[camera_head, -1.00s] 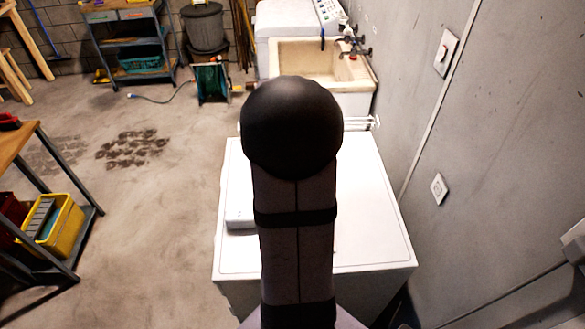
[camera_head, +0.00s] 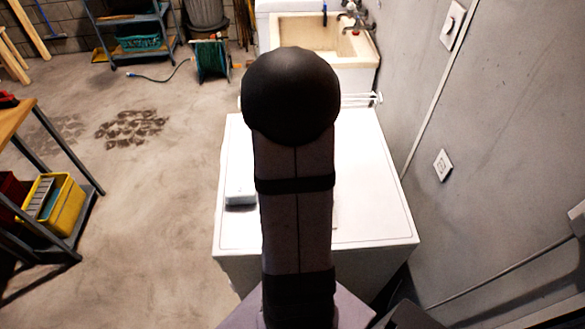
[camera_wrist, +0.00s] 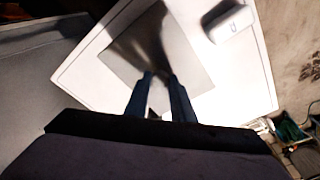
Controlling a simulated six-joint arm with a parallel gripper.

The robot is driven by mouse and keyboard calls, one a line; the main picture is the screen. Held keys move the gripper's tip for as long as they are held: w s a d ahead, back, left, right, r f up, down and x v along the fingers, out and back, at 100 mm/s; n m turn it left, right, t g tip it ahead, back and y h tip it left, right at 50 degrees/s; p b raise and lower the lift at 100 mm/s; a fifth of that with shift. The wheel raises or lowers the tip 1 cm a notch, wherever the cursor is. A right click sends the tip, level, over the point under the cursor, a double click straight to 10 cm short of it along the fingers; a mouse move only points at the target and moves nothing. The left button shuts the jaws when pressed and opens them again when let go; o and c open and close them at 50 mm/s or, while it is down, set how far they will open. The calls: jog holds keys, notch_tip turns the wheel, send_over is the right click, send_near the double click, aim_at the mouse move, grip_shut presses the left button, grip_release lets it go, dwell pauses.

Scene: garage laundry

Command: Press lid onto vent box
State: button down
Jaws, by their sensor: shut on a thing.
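My gripper (camera_wrist: 160,80) points at the top of a white appliance (camera_wrist: 250,85), its two dark fingers close together. A square, shiny grey plate (camera_wrist: 195,65), apparently the lid, lies at and beyond the fingertips. The fingers are shut on it, though the grip itself is hard to see. Dark reflections show on its face. I cannot tell whether it touches anything beneath. A small white box (camera_wrist: 230,22), possibly the vent box, sits on the appliance top beyond the plate. It also shows in the head view (camera_head: 240,185), left of my arm, which hides the gripper and plate there.
The appliance top (camera_head: 375,205) is clear on the right. A grey wall (camera_head: 500,130) stands close on the right. A sink (camera_head: 300,35) is behind. A workbench with a yellow bin (camera_head: 65,205) is at left, with open floor between.

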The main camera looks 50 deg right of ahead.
jog(key=shift+f+b, duration=1.3)
jog(key=shift+f, duration=0.65)
jog(key=shift+f+b, duration=0.35)
jog(key=shift+f, duration=0.25)
dwell(1.4)
jog(key=c, duration=0.9)
grip_release()
jog(key=shift+c, duration=0.2)
jog(key=shift+r, duration=0.1)
jog(key=shift+r+p, duration=3)
jog(key=shift+r, duration=0.4)
